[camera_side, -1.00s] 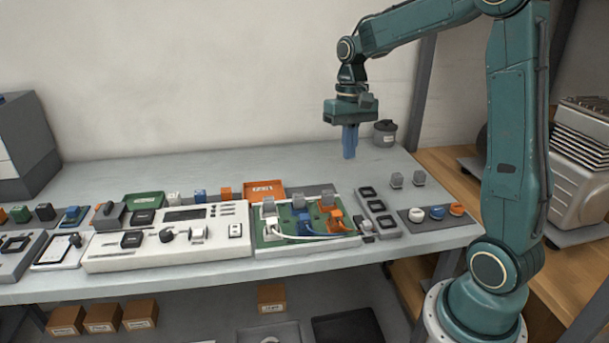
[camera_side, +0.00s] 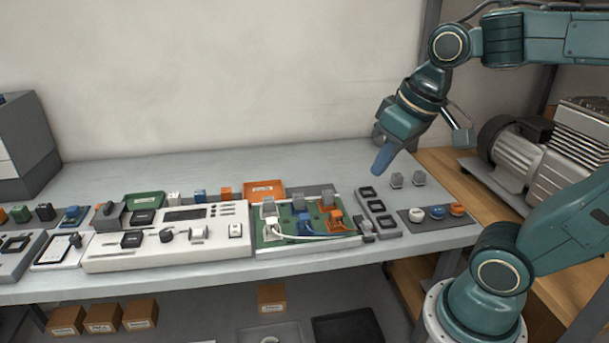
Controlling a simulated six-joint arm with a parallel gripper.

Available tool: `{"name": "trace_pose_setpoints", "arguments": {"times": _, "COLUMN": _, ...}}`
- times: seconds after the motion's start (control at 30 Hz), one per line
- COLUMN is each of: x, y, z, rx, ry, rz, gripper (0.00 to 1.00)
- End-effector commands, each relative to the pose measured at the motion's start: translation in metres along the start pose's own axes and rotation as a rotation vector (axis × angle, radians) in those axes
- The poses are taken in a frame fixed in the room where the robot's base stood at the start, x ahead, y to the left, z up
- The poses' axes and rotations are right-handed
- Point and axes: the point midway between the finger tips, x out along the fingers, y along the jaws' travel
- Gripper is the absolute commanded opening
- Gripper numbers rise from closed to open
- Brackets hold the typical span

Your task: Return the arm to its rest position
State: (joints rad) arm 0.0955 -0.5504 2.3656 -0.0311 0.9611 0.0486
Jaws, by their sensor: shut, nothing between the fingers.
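My gripper (camera_side: 381,165) has blue fingers, shut and empty. It hangs tilted, pointing down and to the left, above the back right part of the grey workbench (camera_side: 330,168). The fingers are in the air near two small grey blocks and the slotted grey holder. My teal arm is folded back to the right, its upper links reaching past the right edge of the picture.
A compressor (camera_side: 525,150) stands right. The back bench is clear.

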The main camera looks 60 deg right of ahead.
Motion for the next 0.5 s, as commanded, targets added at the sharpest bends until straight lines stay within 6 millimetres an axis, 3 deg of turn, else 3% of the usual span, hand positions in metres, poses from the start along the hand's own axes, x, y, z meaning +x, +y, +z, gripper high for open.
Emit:
{"name": "trace_pose_setpoints", "arguments": {"times": 0.2, "x": -0.005, "y": -0.009, "z": 0.027, "rx": -0.078, "ry": 0.089, "rz": -0.016, "gripper": 0.0}}
{"name": "trace_pose_setpoints", "arguments": {"times": 0.5, "x": -0.005, "y": -0.011, "z": 0.038, "rx": -0.113, "ry": 0.126, "rz": -0.024, "gripper": 0.0}}
